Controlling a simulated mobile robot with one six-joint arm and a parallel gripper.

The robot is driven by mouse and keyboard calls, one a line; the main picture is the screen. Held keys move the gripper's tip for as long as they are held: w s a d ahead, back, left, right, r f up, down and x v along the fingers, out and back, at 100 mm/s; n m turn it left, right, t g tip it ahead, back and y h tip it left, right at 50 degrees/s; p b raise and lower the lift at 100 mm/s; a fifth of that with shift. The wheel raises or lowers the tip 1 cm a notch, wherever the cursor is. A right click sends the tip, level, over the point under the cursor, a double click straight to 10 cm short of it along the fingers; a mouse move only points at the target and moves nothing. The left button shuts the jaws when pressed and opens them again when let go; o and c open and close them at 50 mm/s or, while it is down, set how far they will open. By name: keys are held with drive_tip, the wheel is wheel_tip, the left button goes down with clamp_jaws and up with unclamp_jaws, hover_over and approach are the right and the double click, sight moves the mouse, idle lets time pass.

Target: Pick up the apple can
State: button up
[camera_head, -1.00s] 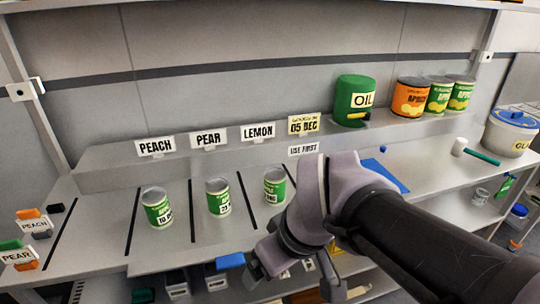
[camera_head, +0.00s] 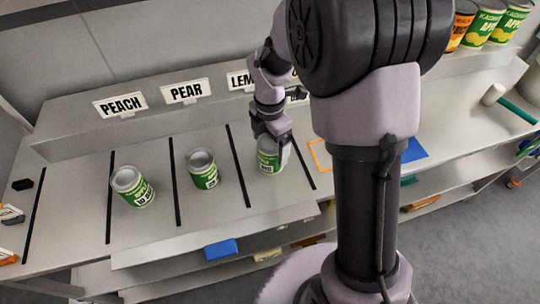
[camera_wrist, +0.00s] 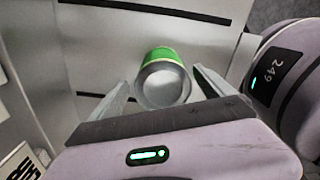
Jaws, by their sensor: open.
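Three small green cans with white-and-green labels stand upright on the shelf in lanes: a left can (camera_head: 132,187), a middle can (camera_head: 202,169) and a right can (camera_head: 269,161). Their fruit names are too small to read surely. My gripper (camera_head: 271,144) is at the right can, pointing down, and partly hides its top. In the wrist view the right can (camera_wrist: 163,76) shows its grey lid between the two open fingers of my gripper (camera_wrist: 160,92). Contact with the fingers cannot be told.
Signs PEACH (camera_head: 120,104), PEAR (camera_head: 186,91) and a partly hidden LEMON (camera_head: 239,80) stand behind the lanes. Larger green cans (camera_head: 510,24) and an orange can (camera_head: 461,26) stand at the upper right. Black dividers (camera_head: 174,195) separate the lanes. My arm hides much of the right side.

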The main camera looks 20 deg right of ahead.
drive_tip(key=f+b, duration=0.1)
drive_tip(key=f, duration=0.2)
drive_tip(key=f+b, duration=0.2)
drive_tip(key=f, duration=0.1)
drive_tip(key=shift+s+d, duration=0.1)
drive_tip(key=shift+s, duration=0.1)
drive_tip(key=shift+r, duration=0.25)
drive_tip(key=shift+c, duration=0.2)
clamp_jaws()
drive_tip(key=shift+r+p, duration=0.4)
drive_tip(key=shift+r, duration=0.15)
drive_tip(key=r+p, duration=0.1)
drive_tip(key=r, duration=0.1)
drive_tip(key=shift+s+r+p, duration=0.35)
drive_tip(key=shift+r, duration=0.05)
drive_tip(key=s, duration=0.5)
drive_tip(key=s+a+p, duration=0.1)
drive_tip(key=s, duration=0.4)
drive_tip(key=s+a+r+p, duration=0.1)
drive_tip(key=s, duration=0.4)
drive_tip(key=shift+a, duration=0.25)
